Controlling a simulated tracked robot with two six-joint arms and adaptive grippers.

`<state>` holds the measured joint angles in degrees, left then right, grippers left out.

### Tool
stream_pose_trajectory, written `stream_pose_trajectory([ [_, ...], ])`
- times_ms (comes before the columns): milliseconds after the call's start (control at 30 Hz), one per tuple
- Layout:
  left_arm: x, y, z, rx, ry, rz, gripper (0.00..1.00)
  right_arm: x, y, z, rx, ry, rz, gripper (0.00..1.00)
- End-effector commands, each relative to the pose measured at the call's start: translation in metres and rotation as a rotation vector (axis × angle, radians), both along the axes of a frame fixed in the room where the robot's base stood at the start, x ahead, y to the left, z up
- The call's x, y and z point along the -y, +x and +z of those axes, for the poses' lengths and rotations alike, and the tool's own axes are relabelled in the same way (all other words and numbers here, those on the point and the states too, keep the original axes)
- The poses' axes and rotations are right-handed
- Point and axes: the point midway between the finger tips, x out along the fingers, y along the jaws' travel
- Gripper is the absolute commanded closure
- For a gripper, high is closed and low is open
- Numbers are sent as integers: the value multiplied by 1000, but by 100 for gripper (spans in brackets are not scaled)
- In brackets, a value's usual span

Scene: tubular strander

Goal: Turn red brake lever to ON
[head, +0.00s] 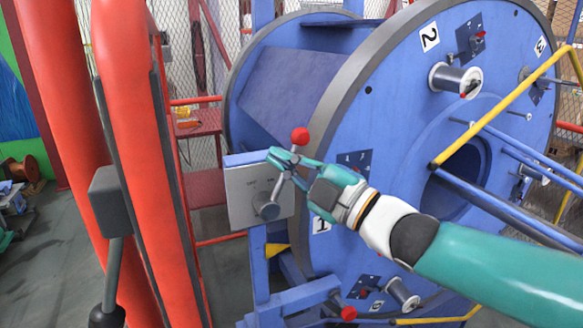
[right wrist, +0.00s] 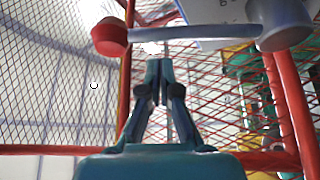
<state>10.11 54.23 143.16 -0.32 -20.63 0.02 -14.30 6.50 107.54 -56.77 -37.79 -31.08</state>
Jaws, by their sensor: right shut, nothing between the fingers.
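The brake lever is a grey rod with a red ball knob (head: 300,136), rising from a round hub (head: 268,211) on a grey plate (head: 242,205) and leaning slightly right. Faint markings on the plate are too small to read. My right gripper (head: 277,158) is shut and empty, just below the knob beside the rod. In the right wrist view the gripper (right wrist: 159,68) points at the lever rod (right wrist: 190,33), with the red knob at upper left and the hub at upper right. I cannot tell whether the fingers touch the rod. My left gripper is not in view.
The large blue strander drum (head: 400,150) with numbered bobbin stations stands right behind the lever. Thick red tubes (head: 130,120) with a grey box and black-knobbed handle (head: 108,314) stand at left. Yellow bars (head: 500,105) cross at right. Mesh fencing is behind.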

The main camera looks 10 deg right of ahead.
Motion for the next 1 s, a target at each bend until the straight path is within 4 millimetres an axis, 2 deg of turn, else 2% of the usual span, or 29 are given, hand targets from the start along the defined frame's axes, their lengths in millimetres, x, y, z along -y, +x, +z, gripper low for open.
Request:
stream_pose_trajectory([
  [67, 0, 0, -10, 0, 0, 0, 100, -13, -8, 4, 6, 1, 4, 100],
  [300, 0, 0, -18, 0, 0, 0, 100, 25, -43, -6, 2, 1, -6, 100],
  [500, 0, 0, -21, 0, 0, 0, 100, 48, -66, -12, 2, 1, -5, 100],
  [633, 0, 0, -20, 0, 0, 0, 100, 56, -73, -13, -1, 1, -8, 100],
  [700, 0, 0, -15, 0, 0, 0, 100, 60, -69, -17, -20, -2, -14, 100],
  [767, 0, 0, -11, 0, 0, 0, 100, 60, -59, -29, -55, -6, -14, 100],
  [867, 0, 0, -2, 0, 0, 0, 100, 56, -35, -63, -153, -15, -11, 100],
  [967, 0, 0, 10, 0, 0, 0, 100, 52, -10, -121, -313, 3, -11, 100],
  [1000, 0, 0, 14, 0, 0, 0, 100, 51, -2, -149, -393, 20, -19, 100],
])
